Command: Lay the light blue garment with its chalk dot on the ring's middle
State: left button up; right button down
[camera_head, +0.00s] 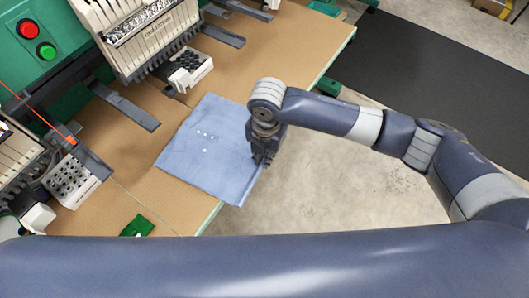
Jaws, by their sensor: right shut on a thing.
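The light blue garment (190,160) lies roughly flat on the tan table, near its front edge. Several small white marks show on its upper middle; I cannot tell which is the chalk dot. My right gripper (264,161) points down at the garment's right edge and is shut on it. The garment's lower right corner reaches the table edge. I cannot make out a ring. My left gripper is not in view.
Green and white embroidery machine heads (140,30) stand along the back and left, with grey arms (124,106) reaching over the table (130,190). A green piece (137,227) lies at the front. Concrete floor (330,190) is clear.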

jog(key=c, duration=1.6)
grip_release()
notch_tip(320, 180, up, 12)
jog(key=shift+d, duration=0.15)
